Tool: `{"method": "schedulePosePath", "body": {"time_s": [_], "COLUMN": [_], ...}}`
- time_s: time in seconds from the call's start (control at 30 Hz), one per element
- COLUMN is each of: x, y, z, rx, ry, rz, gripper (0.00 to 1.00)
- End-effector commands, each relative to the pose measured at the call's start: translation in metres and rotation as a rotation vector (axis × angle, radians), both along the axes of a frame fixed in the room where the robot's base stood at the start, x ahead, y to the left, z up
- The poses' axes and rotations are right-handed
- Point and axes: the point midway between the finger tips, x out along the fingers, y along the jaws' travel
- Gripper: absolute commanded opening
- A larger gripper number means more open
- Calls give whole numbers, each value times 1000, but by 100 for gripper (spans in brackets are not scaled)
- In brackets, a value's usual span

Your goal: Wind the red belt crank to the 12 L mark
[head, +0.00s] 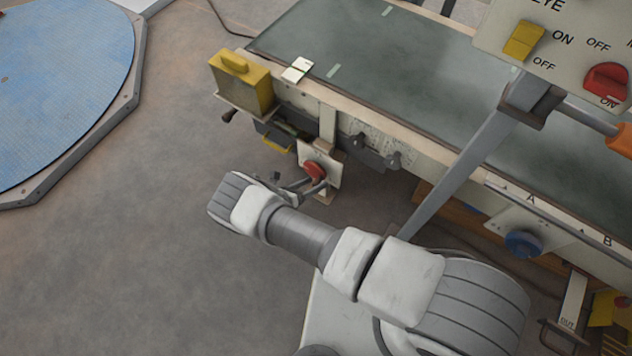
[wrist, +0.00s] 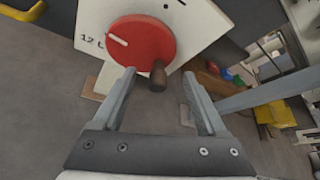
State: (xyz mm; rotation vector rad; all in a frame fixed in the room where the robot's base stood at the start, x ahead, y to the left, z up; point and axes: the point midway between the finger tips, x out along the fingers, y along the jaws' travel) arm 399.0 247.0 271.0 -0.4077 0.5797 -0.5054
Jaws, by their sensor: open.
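The red belt crank (wrist: 143,38) is a round red disc on a white plate (wrist: 205,22) in the wrist view; it also shows in the head view (head: 314,171), beside my gripper. A white line on the disc points up and left, close to the 12 L mark (wrist: 91,42). A brown handle peg (wrist: 158,77) stands out from the disc's lower right. My gripper (wrist: 159,84) is open, with one finger on each side of the peg; I cannot tell whether either touches it. In the head view my gripper (head: 303,187) is partly hidden by my wrist.
The green belt table (head: 400,60) runs along the back and right. A yellow box (head: 242,82) hangs at its left corner. A grey post (head: 460,165) and a blue knob (head: 524,244) stand to the right.

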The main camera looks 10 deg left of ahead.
Motion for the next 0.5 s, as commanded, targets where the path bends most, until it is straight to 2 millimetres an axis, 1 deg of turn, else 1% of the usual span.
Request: {"method": "schedulePosePath", "body": {"time_s": [0.5], "x": [-29], "y": [21], "z": [15], "rx": [1], "ry": [4], "rz": [-1], "gripper": [75]}}
